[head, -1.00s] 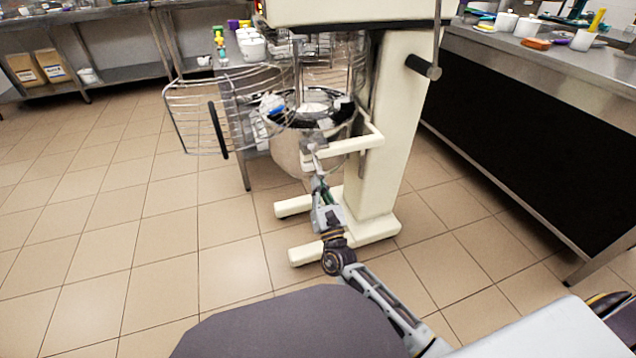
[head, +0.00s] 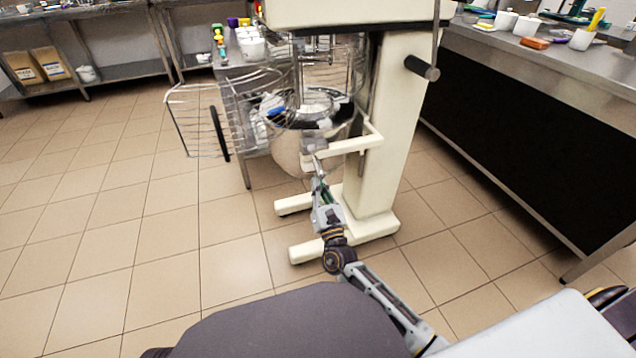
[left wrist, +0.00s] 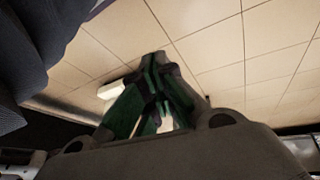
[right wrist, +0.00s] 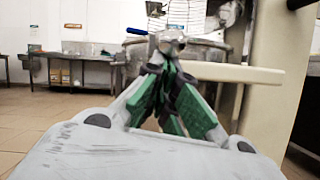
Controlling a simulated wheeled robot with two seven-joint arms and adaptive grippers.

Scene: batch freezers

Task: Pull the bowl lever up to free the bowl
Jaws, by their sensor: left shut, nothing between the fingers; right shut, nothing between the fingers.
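The steel bowl (head: 288,152) sits in the cream fork (head: 345,146) of the floor mixer (head: 385,130). My right gripper (head: 316,165) is shut and empty, reaching up from below at the front of the bowl. In the right wrist view its fingertips (right wrist: 166,62) are just below a metal fitting (right wrist: 170,40) at the bowl's front; I cannot tell whether they touch. A thin rod with a blue tip (right wrist: 137,31) sticks out left of this fitting, possibly the bowl lever. My left gripper (left wrist: 160,85) is shut and empty over the tiled floor, outside the head view.
The wire guard (head: 205,120) stands swung open left of the bowl. A dark handle (head: 422,67) sticks out of the mixer column. A steel counter (head: 560,50) is at right, and a small steel table (head: 240,80) stands behind. The floor at left is clear.

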